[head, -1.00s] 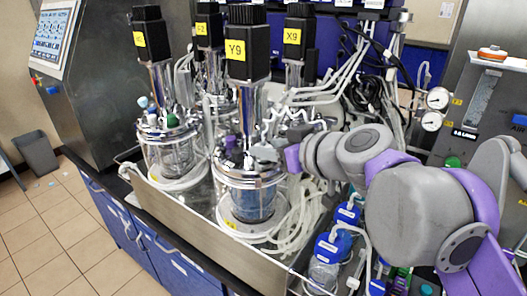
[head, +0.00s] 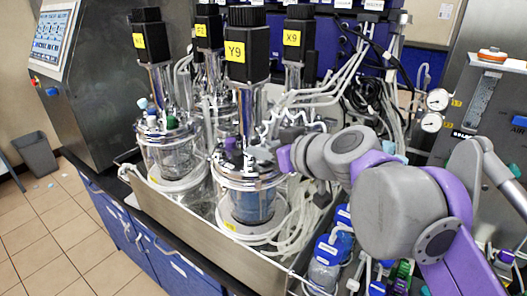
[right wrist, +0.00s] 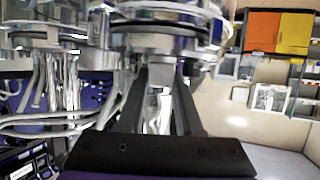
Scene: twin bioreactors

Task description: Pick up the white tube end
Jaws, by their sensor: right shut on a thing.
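My right gripper (head: 264,157) reaches in from the right to the lid of the front glass vessel labelled Y9 (head: 250,208). In the right wrist view its two dark fingers (right wrist: 158,108) are closed around a pale, whitish piece (right wrist: 158,104), which appears to be the white tube end. Its tip is close under the metal rim of a vessel lid (right wrist: 165,38). In the head view the wrist and fingers hide most of the held piece. My left gripper is not in view.
Another glass vessel (head: 170,152) stands to the left in the same metal tray (head: 190,222). Black motors stand above the vessels. White tubes (head: 290,222) coil beside the Y9 vessel, and blue-capped bottles (head: 328,250) stand to the right. Two gauges (head: 437,99) are at the back right.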

